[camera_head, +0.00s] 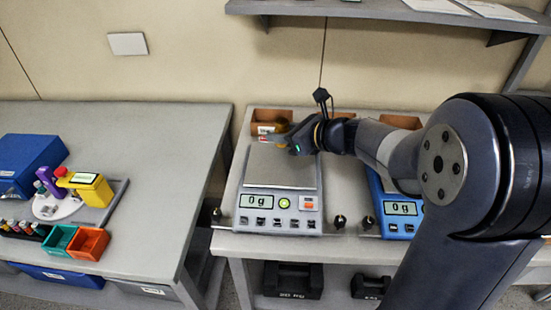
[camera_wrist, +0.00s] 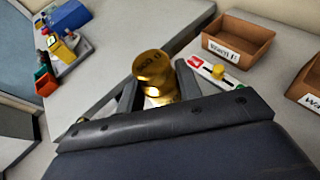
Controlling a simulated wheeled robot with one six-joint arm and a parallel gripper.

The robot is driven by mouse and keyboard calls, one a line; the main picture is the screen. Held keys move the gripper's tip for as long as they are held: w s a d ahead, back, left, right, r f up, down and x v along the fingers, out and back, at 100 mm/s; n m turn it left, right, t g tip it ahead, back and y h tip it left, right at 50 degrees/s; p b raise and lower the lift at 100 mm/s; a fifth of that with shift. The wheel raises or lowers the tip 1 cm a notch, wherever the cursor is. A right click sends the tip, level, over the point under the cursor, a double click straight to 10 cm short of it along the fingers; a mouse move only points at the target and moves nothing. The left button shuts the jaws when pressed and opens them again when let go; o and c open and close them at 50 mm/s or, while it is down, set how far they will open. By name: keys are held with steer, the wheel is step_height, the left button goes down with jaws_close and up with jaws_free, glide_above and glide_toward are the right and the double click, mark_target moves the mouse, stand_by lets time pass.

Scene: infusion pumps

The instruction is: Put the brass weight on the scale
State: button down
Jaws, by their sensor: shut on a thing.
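The brass weight (camera_wrist: 153,70) is a gold cylinder with writing on its top, held between the two fingers of my gripper (camera_wrist: 158,92) in the wrist view. In the head view my gripper (camera_head: 284,140) is over the back part of the grey scale's pan (camera_head: 282,172). The grey scale (camera_head: 270,203) reads 0 g. A blue scale (camera_head: 402,210) to its right also reads 0 g and is partly hidden by my arm. I cannot tell the exact gap between the weight and the pan.
Behind the grey scale stands an open brown box (camera_head: 272,117); the wrist view shows a brown bin (camera_wrist: 240,38) and a small yellow knob (camera_wrist: 218,71). Dark knobs flank the scale. A left table (camera_head: 150,130) holds a blue box, bottles and small bins. A shelf (camera_head: 370,10) hangs above.

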mark_target(283, 164)
step_height(283, 164, down, 7)
steer(key=shift+r+b, duration=0.2)
steer(key=shift+b, duration=0.35)
steer(key=shift+f, duration=0.2)
steer(key=c, duration=1)
jaws_free()
steer(key=shift+r, duration=0.15)
steer(key=shift+d+r, duration=0.15)
steer(key=shift+d, duration=0.05)
steer(key=v, duration=1.1)
steer(key=shift+s+d, duration=0.25)
steer(key=shift+s, duration=0.05)
